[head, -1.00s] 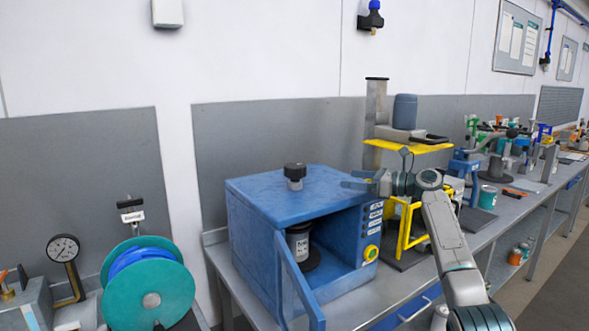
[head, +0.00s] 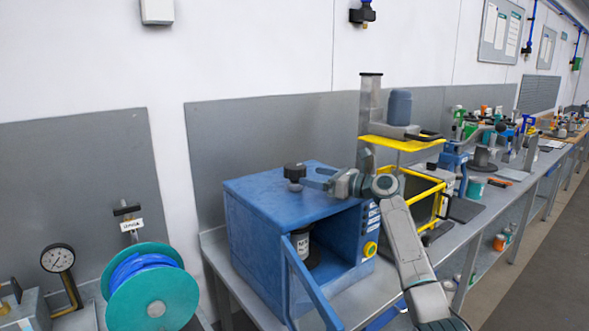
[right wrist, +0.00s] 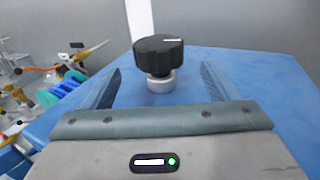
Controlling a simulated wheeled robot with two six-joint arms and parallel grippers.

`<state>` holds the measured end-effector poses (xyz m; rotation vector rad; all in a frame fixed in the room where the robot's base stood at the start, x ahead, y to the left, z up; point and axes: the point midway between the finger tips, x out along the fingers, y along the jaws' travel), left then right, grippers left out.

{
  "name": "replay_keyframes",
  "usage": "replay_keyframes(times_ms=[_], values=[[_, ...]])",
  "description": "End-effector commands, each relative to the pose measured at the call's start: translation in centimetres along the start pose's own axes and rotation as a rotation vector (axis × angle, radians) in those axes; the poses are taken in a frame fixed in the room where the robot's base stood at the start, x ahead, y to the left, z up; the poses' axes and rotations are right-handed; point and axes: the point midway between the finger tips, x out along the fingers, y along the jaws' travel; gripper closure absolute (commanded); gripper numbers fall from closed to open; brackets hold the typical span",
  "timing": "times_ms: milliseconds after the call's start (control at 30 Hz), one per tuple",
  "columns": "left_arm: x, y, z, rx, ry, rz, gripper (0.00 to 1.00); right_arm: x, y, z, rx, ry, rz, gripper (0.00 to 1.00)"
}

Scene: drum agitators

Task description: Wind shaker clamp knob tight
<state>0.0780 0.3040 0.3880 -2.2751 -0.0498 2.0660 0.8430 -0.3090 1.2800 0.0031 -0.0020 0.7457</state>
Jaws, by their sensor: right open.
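The black clamp knob (head: 295,171) stands upright on a short grey collar on top of the blue shaker box (head: 262,198). My right gripper (head: 306,178) is just right of the knob in the head view, at about the height of its collar. In the right wrist view the knob (right wrist: 158,56) has a white mark on its top and stands beyond and between the two open fingers (right wrist: 160,85). The fingers appear apart from it. Inside the open-fronted box is a can with a white label (head: 301,243). My left gripper is not in view.
The box's blue door (head: 305,287) hangs open at the front. A yellow-framed machine (head: 402,143) stands close right, behind my right arm. A teal reel (head: 152,287) and a dial gauge (head: 58,258) are at left. The box top around the knob is clear.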

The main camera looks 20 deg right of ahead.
Motion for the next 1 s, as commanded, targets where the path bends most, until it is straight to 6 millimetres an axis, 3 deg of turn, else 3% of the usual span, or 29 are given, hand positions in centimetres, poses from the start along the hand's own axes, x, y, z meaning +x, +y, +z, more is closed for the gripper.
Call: replay_keyframes(times_ms=[133,300,500,767,1000], values=[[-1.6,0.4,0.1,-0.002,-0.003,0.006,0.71,3.2,0.1,0.5,0.004,-0.001,0.002,0.19],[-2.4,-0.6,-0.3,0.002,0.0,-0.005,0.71,5.6,0.0,0.3,0.003,0.0,0.001,0.19],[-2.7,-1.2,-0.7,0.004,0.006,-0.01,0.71,6.9,0.1,0.1,0.001,0.0,0.0,0.19],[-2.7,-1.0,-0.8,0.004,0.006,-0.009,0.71,7.0,0.0,0.0,-0.001,0.001,0.0,0.19],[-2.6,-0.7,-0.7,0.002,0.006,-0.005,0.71,7.0,0.0,0.0,-0.001,0.0,0.0,0.62]])
